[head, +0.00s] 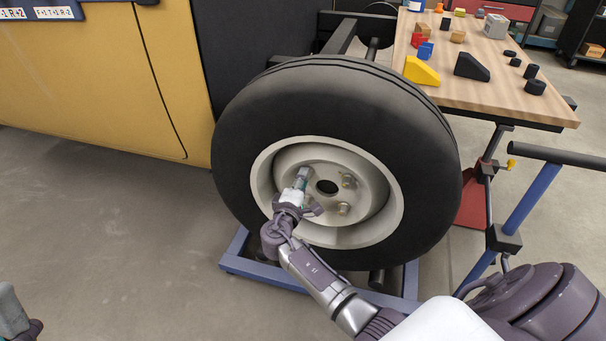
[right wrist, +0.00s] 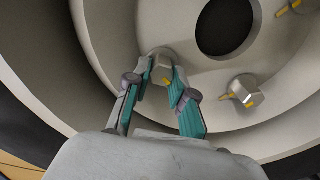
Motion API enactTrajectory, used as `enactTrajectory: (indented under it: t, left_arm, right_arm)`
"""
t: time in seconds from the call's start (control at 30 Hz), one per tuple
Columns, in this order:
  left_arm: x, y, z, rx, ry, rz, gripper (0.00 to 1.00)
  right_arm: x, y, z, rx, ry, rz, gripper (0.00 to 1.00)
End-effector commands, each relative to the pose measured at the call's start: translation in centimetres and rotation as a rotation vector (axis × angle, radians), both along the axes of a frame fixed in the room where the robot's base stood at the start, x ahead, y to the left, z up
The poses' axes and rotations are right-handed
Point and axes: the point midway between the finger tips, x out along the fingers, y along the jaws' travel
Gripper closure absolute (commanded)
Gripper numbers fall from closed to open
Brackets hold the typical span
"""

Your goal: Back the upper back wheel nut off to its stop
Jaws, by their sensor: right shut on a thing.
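The wheel (head: 405,130) has a black tyre and a pale rim with a dark centre hole. My right gripper (head: 301,178) reaches into the rim and is shut on the upper-left wheel nut. That nut (right wrist: 161,58) shows between the two teal fingertips in the right wrist view, with a yellow mark beside it. Two other nuts, the upper right one (head: 349,180) and the lower right one (head: 343,208), sit on the hub face. The lower left of the hub is hidden by my gripper. Part of my left gripper (head: 14,312) shows at the bottom left corner; its jaw state is unclear.
The wheel stands over a blue frame (head: 240,265) beside a yellow body panel (head: 90,85). A wooden bench (head: 480,85) with blocks is at the upper right. A blue post with a black bar (head: 555,155) stands to the right. The floor at left is clear.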

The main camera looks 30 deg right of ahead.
Motion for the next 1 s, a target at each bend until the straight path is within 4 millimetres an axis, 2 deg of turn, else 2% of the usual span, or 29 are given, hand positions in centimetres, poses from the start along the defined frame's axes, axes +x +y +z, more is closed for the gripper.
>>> enactTrajectory:
  t: [0.2,0.4,0.7,1.0]
  left_arm:
    - [4.7,-0.9,-2.5,0.097,0.313,0.016,0.42]
    - [7.6,-1.1,-6.0,0.171,0.570,0.028,0.42]
    - [9.3,-0.9,-10.4,0.244,0.834,0.042,0.42]
    - [9.5,-0.8,-12.3,0.270,0.934,0.046,0.42]
  right_arm:
    - [0.0,0.0,0.1,-0.133,0.157,0.002,1.00]
    - [0.0,0.0,0.0,-0.239,0.281,0.001,1.00]
    - [-0.1,0.0,-0.2,-0.345,0.408,0.002,1.00]
    - [-0.1,0.0,-0.4,-0.387,0.455,0.002,1.00]
